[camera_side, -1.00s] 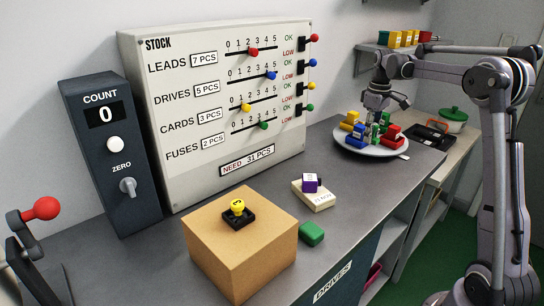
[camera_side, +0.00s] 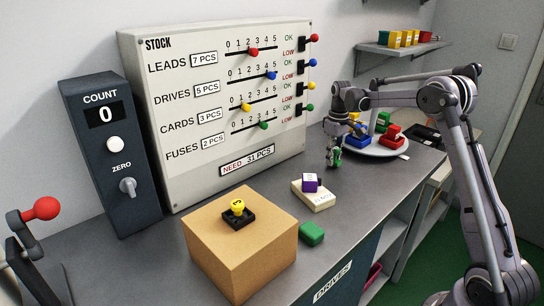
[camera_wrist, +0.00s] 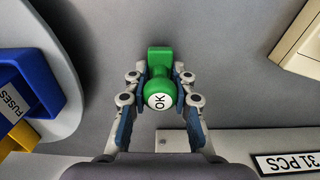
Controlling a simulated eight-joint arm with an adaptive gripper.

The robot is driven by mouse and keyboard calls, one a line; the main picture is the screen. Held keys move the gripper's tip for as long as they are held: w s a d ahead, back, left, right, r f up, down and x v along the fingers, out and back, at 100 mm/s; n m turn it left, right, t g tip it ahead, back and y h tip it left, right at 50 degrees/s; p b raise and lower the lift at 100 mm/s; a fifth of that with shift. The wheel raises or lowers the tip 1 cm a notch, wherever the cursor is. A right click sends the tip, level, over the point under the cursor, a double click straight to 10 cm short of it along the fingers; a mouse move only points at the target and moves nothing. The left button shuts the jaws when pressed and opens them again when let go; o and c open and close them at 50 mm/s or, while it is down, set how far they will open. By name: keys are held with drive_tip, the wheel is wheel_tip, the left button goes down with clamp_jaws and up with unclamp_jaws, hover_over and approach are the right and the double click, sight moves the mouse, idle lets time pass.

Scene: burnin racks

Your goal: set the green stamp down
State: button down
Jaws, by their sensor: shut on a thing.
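The green stamp (camera_wrist: 158,62) is between the fingers of my gripper (camera_wrist: 159,90) in the wrist view. In the side view, my gripper (camera_side: 334,158) is shut on the green stamp (camera_side: 336,154) just left of the white plate. The stamp is low over the grey counter; I cannot tell whether it touches.
The white plate (camera_side: 374,150) holds blue, red and other coloured pieces. Bare counter lies between.

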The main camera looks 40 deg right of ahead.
drive_tip(key=shift+f, duration=0.25)
drive_tip(key=shift+f, duration=0.1)
drive_tip(key=c, duration=1.1)
unclamp_jaws()
